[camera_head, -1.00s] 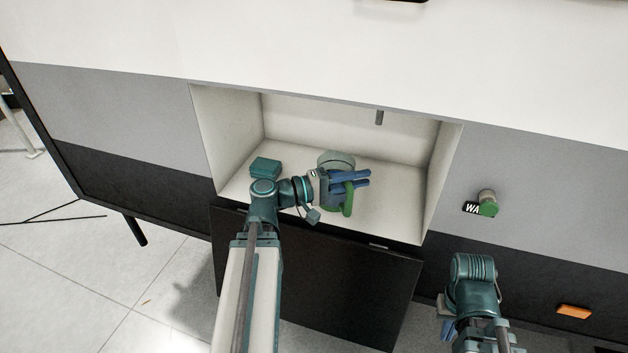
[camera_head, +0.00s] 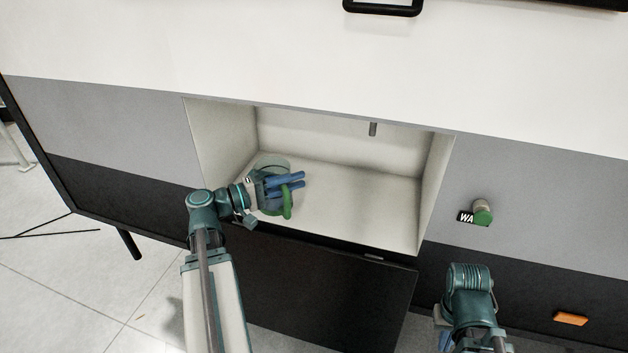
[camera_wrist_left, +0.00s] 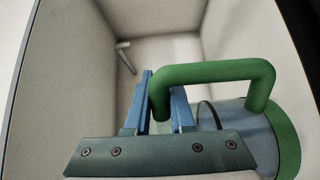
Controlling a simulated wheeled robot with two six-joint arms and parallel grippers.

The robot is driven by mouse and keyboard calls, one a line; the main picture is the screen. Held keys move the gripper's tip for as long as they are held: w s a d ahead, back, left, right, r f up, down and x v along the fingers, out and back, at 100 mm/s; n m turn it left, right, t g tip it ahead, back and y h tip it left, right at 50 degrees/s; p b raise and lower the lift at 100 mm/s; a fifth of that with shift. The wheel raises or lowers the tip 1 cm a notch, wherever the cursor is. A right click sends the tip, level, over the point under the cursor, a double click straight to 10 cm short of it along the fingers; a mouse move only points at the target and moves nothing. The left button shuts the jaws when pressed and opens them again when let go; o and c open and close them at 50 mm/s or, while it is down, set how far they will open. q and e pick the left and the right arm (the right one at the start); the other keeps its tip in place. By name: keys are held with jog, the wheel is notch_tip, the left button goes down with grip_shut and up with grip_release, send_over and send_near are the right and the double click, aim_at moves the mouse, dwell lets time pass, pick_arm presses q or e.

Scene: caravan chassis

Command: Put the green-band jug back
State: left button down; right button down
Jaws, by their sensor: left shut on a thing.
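The green-band jug (camera_head: 272,163) is in the open compartment, near its left wall. Its body is pale grey-green and its handle (camera_head: 287,203) is green. In the left wrist view the green handle (camera_wrist_left: 220,70) arches out from the jug's body (camera_wrist_left: 240,135), with a green band around the end. My left gripper (camera_head: 299,181) is shut on the handle, its blue fingers (camera_wrist_left: 162,88) on either side of it. The arm and fingers hide part of the jug, and I cannot tell if it touches the floor. My right gripper (camera_head: 443,322) is low at the right, mostly hidden behind its arm.
The compartment floor (camera_head: 365,200) is clear to the right of the jug. A short grey peg (camera_head: 373,129) sticks out near its top. A dark flap (camera_head: 310,285) hangs below the opening. A green-ended knob (camera_head: 482,212) and an orange block (camera_head: 570,318) are on the panel at right.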

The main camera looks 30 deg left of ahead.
pick_arm(q)
jog(key=w+f+b, duration=0.1)
jog(key=w, duration=1.1)
jog(key=shift+w+d, duration=0.2)
jog(key=shift+w, duration=0.1)
jog(key=shift+w+f, duration=0.1)
jog(key=f+b, duration=0.1)
jog(key=b, duration=0.1)
jog(key=w+f+b, duration=0.1)
jog(key=f, duration=0.1)
jog(key=shift+f+b, duration=0.3)
jog(key=shift+b, duration=0.05)
jog(key=shift+f, duration=0.15)
jog(key=c, duration=0.8)
grip_release()
jog(key=shift+o, duration=0.2)
